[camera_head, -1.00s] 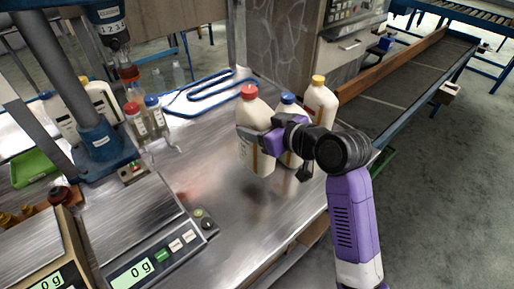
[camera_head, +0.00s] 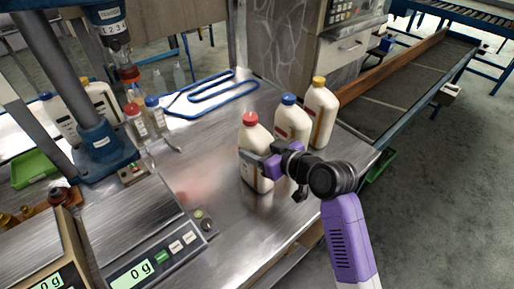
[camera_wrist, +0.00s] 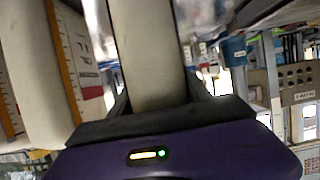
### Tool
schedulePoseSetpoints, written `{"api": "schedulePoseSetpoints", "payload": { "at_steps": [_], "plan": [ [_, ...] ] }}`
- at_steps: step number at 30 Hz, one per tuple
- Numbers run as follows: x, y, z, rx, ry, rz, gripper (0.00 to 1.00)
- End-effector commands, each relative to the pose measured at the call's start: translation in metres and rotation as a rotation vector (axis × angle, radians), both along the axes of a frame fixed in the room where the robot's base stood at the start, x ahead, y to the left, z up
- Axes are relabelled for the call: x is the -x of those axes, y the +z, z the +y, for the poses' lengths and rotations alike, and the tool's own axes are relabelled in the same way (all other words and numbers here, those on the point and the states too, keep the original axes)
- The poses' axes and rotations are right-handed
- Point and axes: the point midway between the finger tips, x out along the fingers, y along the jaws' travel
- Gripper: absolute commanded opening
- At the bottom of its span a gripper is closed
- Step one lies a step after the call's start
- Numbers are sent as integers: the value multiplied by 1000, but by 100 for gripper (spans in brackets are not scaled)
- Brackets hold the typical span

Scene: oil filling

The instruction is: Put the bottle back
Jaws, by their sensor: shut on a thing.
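My gripper (camera_head: 260,162) is shut on a cream bottle with a red cap (camera_head: 254,137). The bottle is upright at the near end of a short row of bottles on the metal table (camera_head: 225,215). Whether its base touches the table is hard to tell. In the wrist view the held bottle (camera_wrist: 148,50) fills the space between the fingers. A cream bottle with a blue cap (camera_head: 291,123) stands behind it to the right. A cream bottle with a yellow cap (camera_head: 321,112) stands farther right.
Two scales (camera_head: 150,262) reading 0 g sit at the lower left. A filling machine (camera_head: 98,140) and small bottles (camera_head: 137,120) stand left. A conveyor (camera_head: 400,85) runs beyond the table's right edge.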

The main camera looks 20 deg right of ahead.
Motion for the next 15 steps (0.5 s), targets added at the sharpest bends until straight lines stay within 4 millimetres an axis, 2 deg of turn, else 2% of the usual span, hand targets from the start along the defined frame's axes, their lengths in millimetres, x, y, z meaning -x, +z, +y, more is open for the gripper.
{"api": "schedulePoseSetpoints", "payload": {
  "at_steps": [5, 6, 8, 15],
  "plan": [
    [-1, 0, 0, -1, -1, -7, 0],
    [0, -3, 0, 0, 0, 0, 64],
    [0, -3, 0, 0, 0, 0, 76],
    [0, -3, 0, 0, 0, 0, 78]
  ]
}}
